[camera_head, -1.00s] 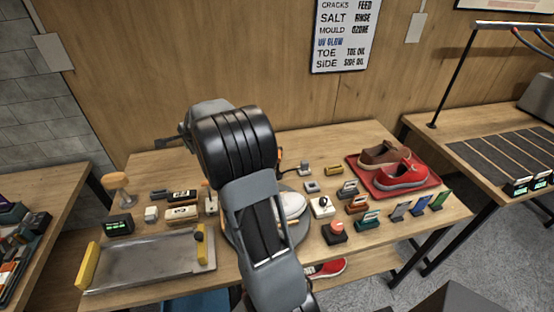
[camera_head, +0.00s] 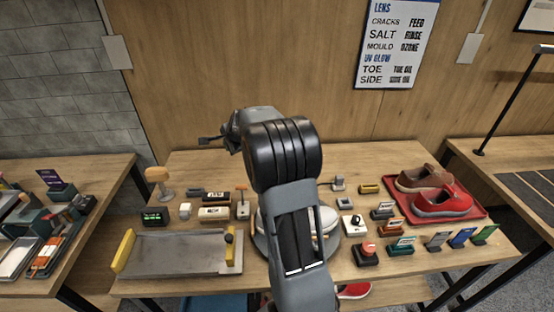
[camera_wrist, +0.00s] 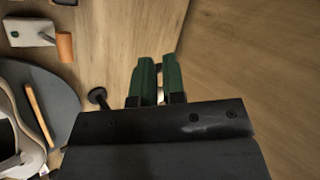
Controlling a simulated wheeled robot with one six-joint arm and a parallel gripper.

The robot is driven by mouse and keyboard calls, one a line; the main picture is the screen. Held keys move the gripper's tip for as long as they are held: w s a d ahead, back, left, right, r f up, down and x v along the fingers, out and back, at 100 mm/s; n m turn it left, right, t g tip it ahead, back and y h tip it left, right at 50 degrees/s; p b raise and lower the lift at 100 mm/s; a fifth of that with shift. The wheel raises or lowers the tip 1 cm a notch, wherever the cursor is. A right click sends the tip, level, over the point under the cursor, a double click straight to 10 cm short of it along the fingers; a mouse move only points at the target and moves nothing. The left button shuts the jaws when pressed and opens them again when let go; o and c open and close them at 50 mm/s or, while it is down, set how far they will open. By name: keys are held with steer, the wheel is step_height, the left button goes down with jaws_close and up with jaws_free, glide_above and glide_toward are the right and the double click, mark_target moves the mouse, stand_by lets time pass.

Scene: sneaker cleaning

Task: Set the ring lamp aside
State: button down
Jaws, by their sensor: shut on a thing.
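My gripper (camera_wrist: 159,72) points away from me in the wrist view, with its two green fingers close together. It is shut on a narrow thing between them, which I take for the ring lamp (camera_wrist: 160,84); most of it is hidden. A small black disc on a short stem (camera_wrist: 97,96) shows left of the fingers; I cannot tell if it belongs to the lamp. In the head view the gripper end (camera_head: 210,140) sticks out left of my arm, above the table's back edge, with the wall behind. No lit ring is visible.
The table (camera_head: 400,285) holds a grey round turntable (camera_head: 262,241) with a pale shoe (camera_head: 325,219), partly behind my arm. A metal tray (camera_head: 180,253) lies at left, a red tray (camera_head: 480,212) with shoes at right. Several small blocks and tools stand between.

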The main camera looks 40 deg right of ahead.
steer(key=shift+d, duration=0.2)
steer(key=s+a+r, duration=0.7)
steer(key=s+r, duration=0.1)
steer(key=shift+a+r, duration=0.15)
steer(key=shift+r, duration=0.05)
stand_by(0.6)
